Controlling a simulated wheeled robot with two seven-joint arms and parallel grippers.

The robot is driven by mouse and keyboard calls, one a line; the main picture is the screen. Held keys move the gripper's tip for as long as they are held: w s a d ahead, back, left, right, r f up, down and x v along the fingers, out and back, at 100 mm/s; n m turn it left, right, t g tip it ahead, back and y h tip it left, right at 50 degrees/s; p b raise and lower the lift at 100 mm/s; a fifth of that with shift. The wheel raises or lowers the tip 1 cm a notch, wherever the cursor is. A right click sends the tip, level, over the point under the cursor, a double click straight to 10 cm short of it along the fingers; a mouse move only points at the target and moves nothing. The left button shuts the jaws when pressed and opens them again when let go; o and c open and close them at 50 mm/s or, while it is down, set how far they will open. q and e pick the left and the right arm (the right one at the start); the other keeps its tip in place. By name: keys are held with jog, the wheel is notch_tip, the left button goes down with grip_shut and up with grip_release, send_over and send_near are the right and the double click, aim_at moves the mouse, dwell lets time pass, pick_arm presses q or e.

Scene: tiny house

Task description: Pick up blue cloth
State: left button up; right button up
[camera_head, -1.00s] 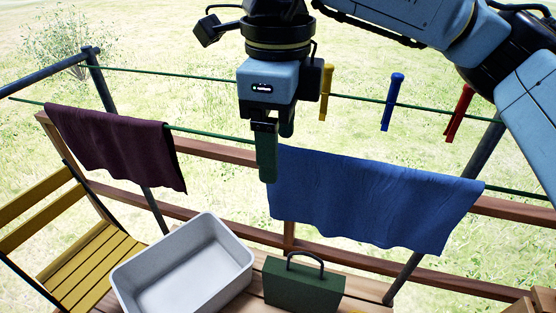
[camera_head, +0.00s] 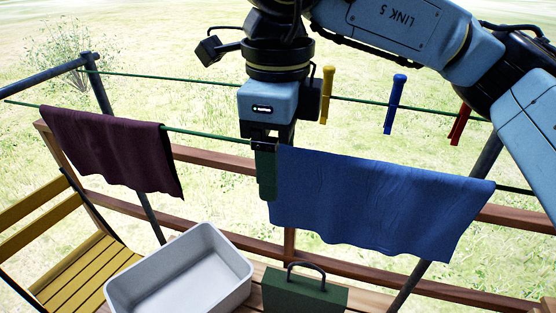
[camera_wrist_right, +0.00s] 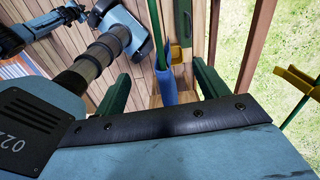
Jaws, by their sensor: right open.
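The blue cloth (camera_head: 380,205) hangs over the front green line, draped down on both sides of it. My right gripper (camera_head: 268,178) points down at the cloth's left edge, with a green finger on the near side. The other finger is mostly hidden behind the cloth. In the right wrist view the gripper's green fingers (camera_wrist_right: 163,90) stand apart, with the blue cloth (camera_wrist_right: 165,84) edge-on between them. Gaps show on both sides, so the jaws are open and not clamped on it. My left gripper does not show clearly.
A maroon cloth (camera_head: 110,150) hangs on the same line at left. Yellow (camera_head: 327,95), blue (camera_head: 396,104) and red (camera_head: 460,124) pegs hang on the rear line. Below are a white tub (camera_head: 180,268), a green toolbox (camera_head: 302,293), a yellow chair (camera_head: 75,270) and a wooden railing (camera_head: 215,158).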

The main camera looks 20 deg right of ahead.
jog(key=shift+f, duration=0.15)
jog(key=c, duration=1.2)
jog(key=shift+w, duration=0.1)
grip_shut()
